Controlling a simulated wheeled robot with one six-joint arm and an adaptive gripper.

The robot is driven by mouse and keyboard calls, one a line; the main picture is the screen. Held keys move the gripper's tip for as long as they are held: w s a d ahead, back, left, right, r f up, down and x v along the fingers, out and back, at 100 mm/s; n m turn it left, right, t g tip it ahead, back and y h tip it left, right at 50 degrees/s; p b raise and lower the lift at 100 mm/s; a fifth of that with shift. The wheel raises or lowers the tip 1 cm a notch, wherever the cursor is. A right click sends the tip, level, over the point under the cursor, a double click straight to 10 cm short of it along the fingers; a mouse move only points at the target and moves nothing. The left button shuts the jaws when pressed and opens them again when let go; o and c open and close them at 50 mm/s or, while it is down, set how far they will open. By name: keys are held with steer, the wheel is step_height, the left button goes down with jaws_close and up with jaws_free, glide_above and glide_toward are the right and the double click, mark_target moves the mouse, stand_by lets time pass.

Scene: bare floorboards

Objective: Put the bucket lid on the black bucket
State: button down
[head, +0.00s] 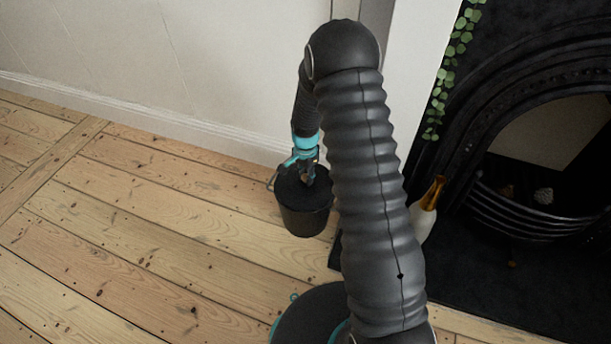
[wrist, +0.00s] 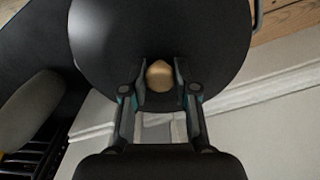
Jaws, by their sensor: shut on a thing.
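The black bucket (head: 304,221) stands on the floorboards close to the white wall in the head view. The dark round bucket lid (wrist: 160,32) fills the upper middle of the wrist view, with a tan knob (wrist: 159,76) on it. My gripper (head: 307,170) is at the top of the bucket, and in the wrist view its fingers (wrist: 160,82) are closed on the lid's knob from both sides. The lid lies at the bucket's mouth. I cannot tell whether it rests fully on the rim. The bucket's walls are hidden beneath the lid in the wrist view.
A white bottle with a golden neck (head: 426,208) stands to the right, by the black fireplace (head: 520,225). A white skirting board (head: 150,118) runs along the wall behind the bucket. The floorboards (head: 150,230) to the left are clear.

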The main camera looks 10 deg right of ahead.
steer(key=shift+f, duration=0.2)
steer(key=c, duration=0.8)
jaws_free()
steer(key=shift+r+p, duration=1.85)
steer(key=shift+r, duration=1.7)
